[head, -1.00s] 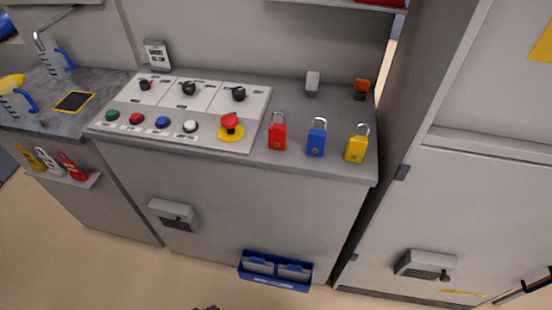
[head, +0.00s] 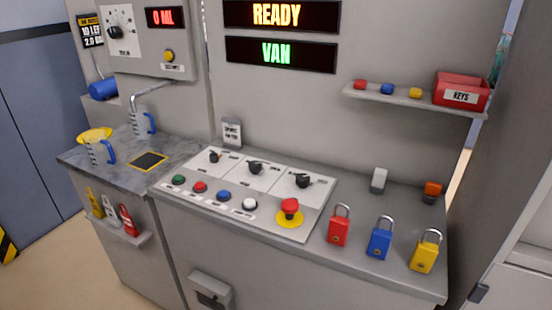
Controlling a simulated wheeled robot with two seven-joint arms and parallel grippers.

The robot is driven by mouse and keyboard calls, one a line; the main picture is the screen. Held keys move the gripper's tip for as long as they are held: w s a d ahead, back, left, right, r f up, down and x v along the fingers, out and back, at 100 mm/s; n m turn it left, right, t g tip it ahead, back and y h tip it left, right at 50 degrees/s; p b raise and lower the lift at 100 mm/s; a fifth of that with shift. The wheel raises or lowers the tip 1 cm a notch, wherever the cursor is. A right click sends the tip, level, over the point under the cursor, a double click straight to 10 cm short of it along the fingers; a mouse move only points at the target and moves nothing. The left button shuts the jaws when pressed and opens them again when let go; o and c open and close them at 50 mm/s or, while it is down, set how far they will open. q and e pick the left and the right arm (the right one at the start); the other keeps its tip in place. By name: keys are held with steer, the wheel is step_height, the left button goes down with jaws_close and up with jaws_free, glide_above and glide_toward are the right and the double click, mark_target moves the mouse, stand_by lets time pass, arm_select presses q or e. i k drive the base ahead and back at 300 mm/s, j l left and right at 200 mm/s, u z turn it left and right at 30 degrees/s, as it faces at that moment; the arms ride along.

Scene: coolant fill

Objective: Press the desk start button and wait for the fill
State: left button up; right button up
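The desk control panel (head: 245,190) is a sloped white board with three black rotary knobs along its upper part. Its lower row has a green button (head: 179,180), a red button (head: 200,187), a blue button (head: 223,195), a white button (head: 250,203) and a red mushroom button (head: 290,206) on a yellow disc. The green button is at the far left; the button labels are too small to read. A black sign (head: 282,15) reads READY, and one below it (head: 280,54) reads VAN in green. A red display (head: 165,18) reads 0 ML. Neither gripper shows.
A clear jug (head: 142,121) stands under a bent spout. Another jug (head: 101,152) with a yellow funnel stands left of it. Red (head: 339,230), blue (head: 380,242) and yellow (head: 425,255) padlocks stand right of the panel. A red KEYS box (head: 461,92) sits on the shelf.

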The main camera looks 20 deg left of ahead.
mark_target(177, 178)
steer(key=u, duration=1.25)
